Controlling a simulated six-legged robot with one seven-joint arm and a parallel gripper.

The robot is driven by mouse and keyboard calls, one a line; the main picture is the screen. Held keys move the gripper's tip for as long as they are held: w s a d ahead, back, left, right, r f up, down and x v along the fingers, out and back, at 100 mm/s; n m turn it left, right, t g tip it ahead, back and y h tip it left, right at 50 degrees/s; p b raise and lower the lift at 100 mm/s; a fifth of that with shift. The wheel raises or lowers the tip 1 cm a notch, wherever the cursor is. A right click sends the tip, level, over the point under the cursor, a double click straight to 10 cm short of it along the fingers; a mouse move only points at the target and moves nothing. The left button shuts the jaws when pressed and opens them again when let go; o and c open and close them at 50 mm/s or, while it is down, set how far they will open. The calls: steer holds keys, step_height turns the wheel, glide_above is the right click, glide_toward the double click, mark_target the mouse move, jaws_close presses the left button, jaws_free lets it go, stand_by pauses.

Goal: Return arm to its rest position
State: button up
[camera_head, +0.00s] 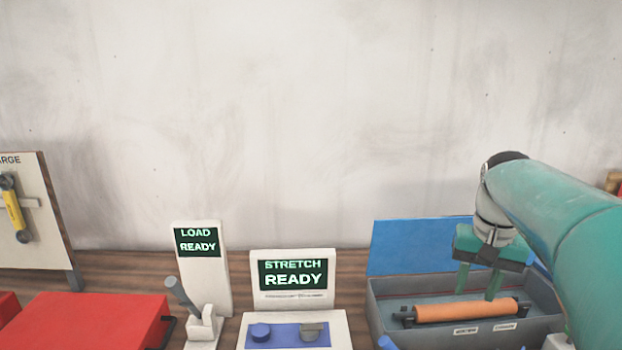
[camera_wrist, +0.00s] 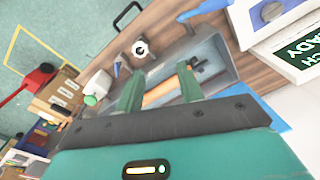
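My arm comes in from the right in the head view. My gripper (camera_head: 479,294) points down over a grey open bin (camera_head: 548,328). Its two green fingers are spread apart, and they also show in the wrist view (camera_wrist: 161,92). An orange roller (camera_head: 466,310) with dark ends lies in the bin, below and close to the fingertips. In the wrist view the orange roller (camera_wrist: 165,90) shows between and beyond the fingers. Nothing is seen held in the gripper. I cannot tell whether a fingertip touches the roller.
A blue panel (camera_head: 415,247) stands behind the bin. To the left are a screen reading STRETCH READY (camera_head: 293,274), a lever unit reading LOAD READY (camera_head: 199,243), a red block (camera_head: 90,320) and a board with a yellow tool (camera_head: 14,212). The space above the wooden bench is clear.

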steer(key=s+a+f+n+t, duration=0.2)
steer(key=s+a+f, duration=0.2)
steer(key=s+a, duration=0.3)
steer(key=s+a+f+n+t, duration=0.2)
steer(key=s+a+f+t, duration=0.1)
steer(key=s+a, duration=0.4)
steer(key=shift+s+a+f+n, duration=0.2)
steer(key=shift+s+f+n, duration=0.15)
steer(key=shift+s, duration=0.45)
steer(key=shift+o, duration=0.4)
stand_by(3.9)
